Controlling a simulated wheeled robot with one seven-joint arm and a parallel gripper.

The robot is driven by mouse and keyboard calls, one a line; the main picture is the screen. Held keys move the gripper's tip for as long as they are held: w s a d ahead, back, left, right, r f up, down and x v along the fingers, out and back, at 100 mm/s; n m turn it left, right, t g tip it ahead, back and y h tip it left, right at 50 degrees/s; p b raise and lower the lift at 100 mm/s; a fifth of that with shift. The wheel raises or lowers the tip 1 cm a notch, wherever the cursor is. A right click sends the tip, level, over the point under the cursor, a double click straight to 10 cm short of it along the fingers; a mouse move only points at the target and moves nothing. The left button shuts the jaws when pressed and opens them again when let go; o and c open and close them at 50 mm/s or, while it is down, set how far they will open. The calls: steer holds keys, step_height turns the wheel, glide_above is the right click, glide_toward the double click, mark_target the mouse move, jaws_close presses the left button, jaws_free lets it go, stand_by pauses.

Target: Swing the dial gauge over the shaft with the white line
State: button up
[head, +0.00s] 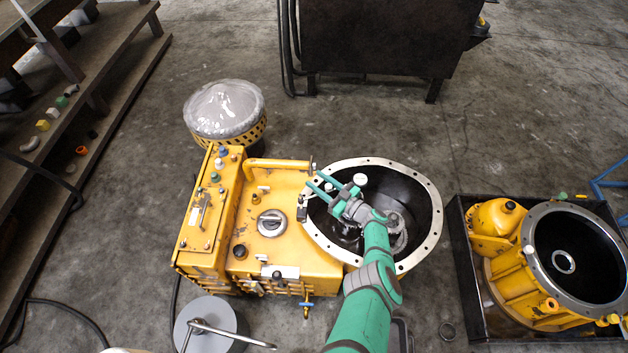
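The yellow transmission housing (290,225) stands in the middle, with an open oval bell (424,188) on its right side. A small white round disc (360,179), which looks like the dial gauge, shows at the back of the bell just right of my gripper. Shafts (346,238) show dimly inside the dark bell, partly hidden under my arm. I cannot make out a white line on any. My gripper (322,184) is over the left part of the bell, its two green fingers apart and pointing left. A small pale thing shows near the fingertips; I cannot tell if they touch it.
A small black-and-white block (302,208) sits at the bell's left rim. A second yellow housing (520,280) lies in a dark tray (464,262) at right. A wrapped dome (224,108) stands behind, a grey drum (208,325) in front. Steps (60,140) are at left.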

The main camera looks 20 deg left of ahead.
steer(key=shift+v, duration=5.4)
